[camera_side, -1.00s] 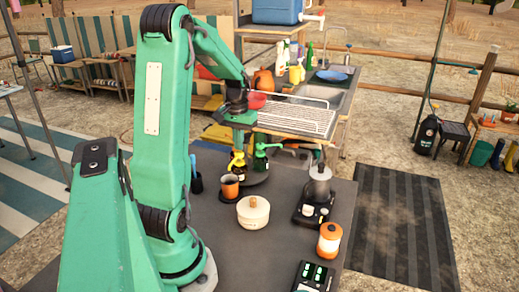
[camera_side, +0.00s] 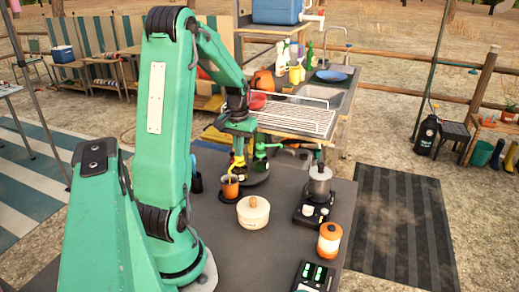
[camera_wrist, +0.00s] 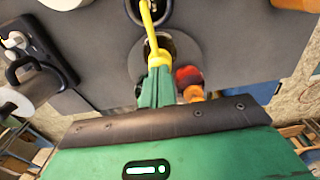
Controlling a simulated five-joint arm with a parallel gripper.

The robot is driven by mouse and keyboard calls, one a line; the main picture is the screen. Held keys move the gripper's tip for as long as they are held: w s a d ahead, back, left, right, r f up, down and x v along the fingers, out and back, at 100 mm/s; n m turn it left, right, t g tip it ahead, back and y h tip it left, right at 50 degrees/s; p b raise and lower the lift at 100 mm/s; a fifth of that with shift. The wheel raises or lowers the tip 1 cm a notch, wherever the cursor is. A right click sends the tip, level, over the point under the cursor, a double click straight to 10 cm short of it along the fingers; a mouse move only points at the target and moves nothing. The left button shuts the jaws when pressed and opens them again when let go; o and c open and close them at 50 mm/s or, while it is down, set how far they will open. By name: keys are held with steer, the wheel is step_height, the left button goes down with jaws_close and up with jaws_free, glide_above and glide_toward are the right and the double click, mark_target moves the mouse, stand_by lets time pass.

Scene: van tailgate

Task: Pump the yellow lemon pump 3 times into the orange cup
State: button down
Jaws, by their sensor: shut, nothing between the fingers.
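The yellow lemon pump (camera_side: 239,164) stands on the dark table behind the orange cup (camera_side: 230,188). Its yellow spout (camera_wrist: 149,22) points toward the cup, whose dark round opening (camera_wrist: 136,12) shows at the top edge of the wrist view. My gripper (camera_side: 239,143) is directly above the pump head, fingers pointing down. In the wrist view my gripper's green fingers (camera_wrist: 157,90) are together and empty, overlapping the yellow pump head; they appear to touch its top. Much of the pump bottle is hidden by the fingers.
A green pump (camera_side: 260,160) stands close to the right of the yellow one. A cream lidded pot (camera_side: 253,211), a grinder on a black scale (camera_side: 318,190) and an orange-and-white jar (camera_side: 330,240) stand to the right. A dark holder (camera_side: 197,183) is left of the cup.

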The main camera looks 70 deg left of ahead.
steer(key=shift+r, duration=1.45)
steer(key=shift+f, duration=1.3)
stand_by(0.7)
steer(key=shift+r, duration=1.3)
steer(key=shift+f, duration=1.35)
stand_by(0.3)
steer(key=shift+r, duration=1.35)
steer(key=shift+r, duration=0.1)
